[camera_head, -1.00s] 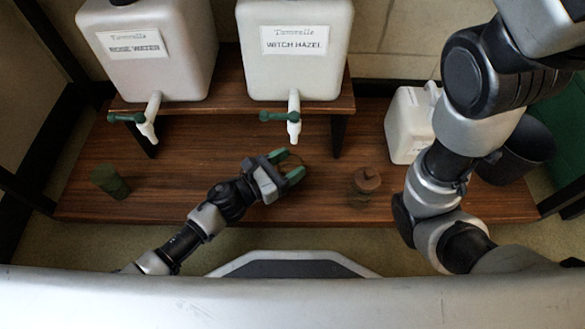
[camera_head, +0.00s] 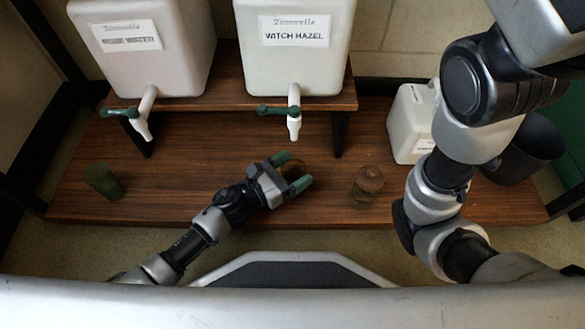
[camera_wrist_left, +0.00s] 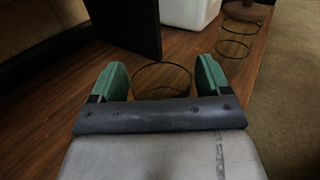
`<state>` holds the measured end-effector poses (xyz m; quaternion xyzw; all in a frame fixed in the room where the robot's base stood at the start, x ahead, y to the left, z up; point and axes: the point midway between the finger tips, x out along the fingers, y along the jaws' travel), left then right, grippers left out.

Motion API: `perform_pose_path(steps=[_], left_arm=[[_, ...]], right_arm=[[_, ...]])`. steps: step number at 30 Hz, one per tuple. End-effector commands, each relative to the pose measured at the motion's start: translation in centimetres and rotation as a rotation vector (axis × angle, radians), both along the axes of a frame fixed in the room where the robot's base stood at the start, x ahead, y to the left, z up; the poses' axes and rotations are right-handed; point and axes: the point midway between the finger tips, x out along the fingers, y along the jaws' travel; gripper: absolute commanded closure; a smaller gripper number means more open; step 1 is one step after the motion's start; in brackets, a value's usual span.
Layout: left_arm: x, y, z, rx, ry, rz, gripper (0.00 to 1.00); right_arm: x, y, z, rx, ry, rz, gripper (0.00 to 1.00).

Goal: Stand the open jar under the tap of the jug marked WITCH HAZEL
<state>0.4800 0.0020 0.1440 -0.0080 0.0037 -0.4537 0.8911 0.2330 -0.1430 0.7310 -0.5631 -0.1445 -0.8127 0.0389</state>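The jug marked WITCH HAZEL (camera_head: 292,62) stands on the raised shelf, its white tap (camera_head: 294,112) with a green lever pointing down over the front edge. The open jar (camera_head: 294,170) is clear, with a thin dark rim, and stands on the lower wooden board in front of that tap. It also shows in the left wrist view (camera_wrist_left: 162,66). My left gripper (camera_head: 292,172) has its green fingers on either side of the jar, with slight gaps in the left wrist view (camera_wrist_left: 161,80); it looks open. My right gripper is not in view.
The ROSE WATER jug (camera_head: 140,65) stands to the left. A brown-topped jar (camera_head: 368,180) is right of my left gripper, a green cup-like object (camera_head: 103,182) far left. A white container (camera_head: 412,125) and a dark bucket (camera_head: 530,150) are at right. A dark shelf leg (camera_head: 339,134) stands nearby.

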Motion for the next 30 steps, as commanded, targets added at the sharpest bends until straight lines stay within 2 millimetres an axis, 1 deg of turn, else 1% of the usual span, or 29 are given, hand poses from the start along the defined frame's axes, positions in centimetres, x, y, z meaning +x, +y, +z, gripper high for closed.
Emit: perform_pose_path(steps=[8,11,14,24,30], left_arm=[[0.0,0.0,0.1,0.0,0.0,0.0,0.17],[0.0,0.0,0.5,0.0,0.0,0.0,0.17],[-0.7,1.0,0.2,0.0,0.003,0.001,0.17],[-5.0,6.8,0.1,0.002,0.003,0.001,0.17],[-6.6,9.1,0.2,0.0,0.001,0.001,0.17]], right_arm=[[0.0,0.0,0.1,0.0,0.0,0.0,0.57],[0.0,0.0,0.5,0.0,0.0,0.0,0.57],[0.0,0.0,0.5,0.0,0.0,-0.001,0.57],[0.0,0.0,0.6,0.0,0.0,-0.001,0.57],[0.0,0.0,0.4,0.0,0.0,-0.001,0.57]])
